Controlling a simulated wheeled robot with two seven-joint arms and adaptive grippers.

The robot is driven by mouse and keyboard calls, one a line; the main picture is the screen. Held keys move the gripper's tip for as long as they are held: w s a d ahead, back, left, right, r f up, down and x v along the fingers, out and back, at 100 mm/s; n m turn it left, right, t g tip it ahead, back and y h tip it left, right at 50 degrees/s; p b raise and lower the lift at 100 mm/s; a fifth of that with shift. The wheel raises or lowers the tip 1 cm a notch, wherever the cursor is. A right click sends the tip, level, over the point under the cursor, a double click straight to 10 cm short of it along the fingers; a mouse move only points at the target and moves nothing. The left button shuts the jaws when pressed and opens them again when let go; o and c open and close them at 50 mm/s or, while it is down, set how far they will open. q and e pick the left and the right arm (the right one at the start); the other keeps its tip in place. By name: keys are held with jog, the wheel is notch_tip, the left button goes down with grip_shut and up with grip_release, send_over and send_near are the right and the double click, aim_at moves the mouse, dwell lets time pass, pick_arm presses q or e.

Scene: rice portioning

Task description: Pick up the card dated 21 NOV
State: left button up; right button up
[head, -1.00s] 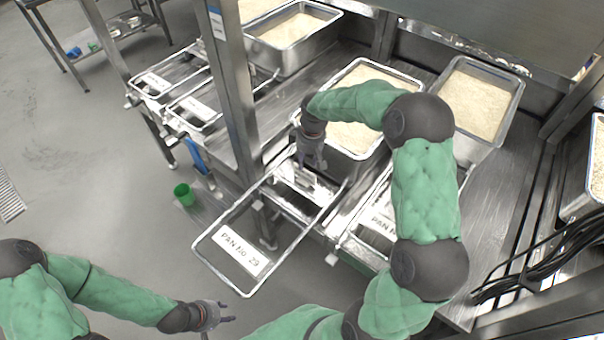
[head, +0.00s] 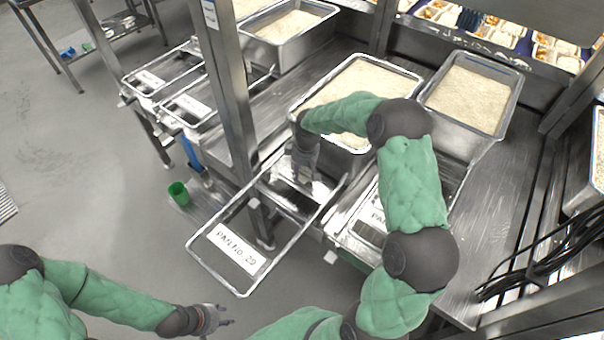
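A small pale card (head: 318,190) shows at the tips of my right gripper (head: 304,176), above the near end of a metal bench; its date is too small to read. The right gripper points down there, and whether its fingers are closed on the card cannot be made out. My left gripper (head: 222,317) hangs over the floor at the bottom left, away from the bench, with its fingers apart and nothing between them. No date of 21 NOV is legible anywhere.
A wire frame labelled PAN No. 29 (head: 237,250) juts out below the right gripper. Rice pans (head: 357,92) and (head: 470,97) stand behind my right arm. A steel post (head: 228,90) rises left of it. A green cup (head: 178,193) stands on the floor.

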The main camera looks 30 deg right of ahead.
jog(key=shift+f, duration=0.1)
grip_shut()
dwell(0.4)
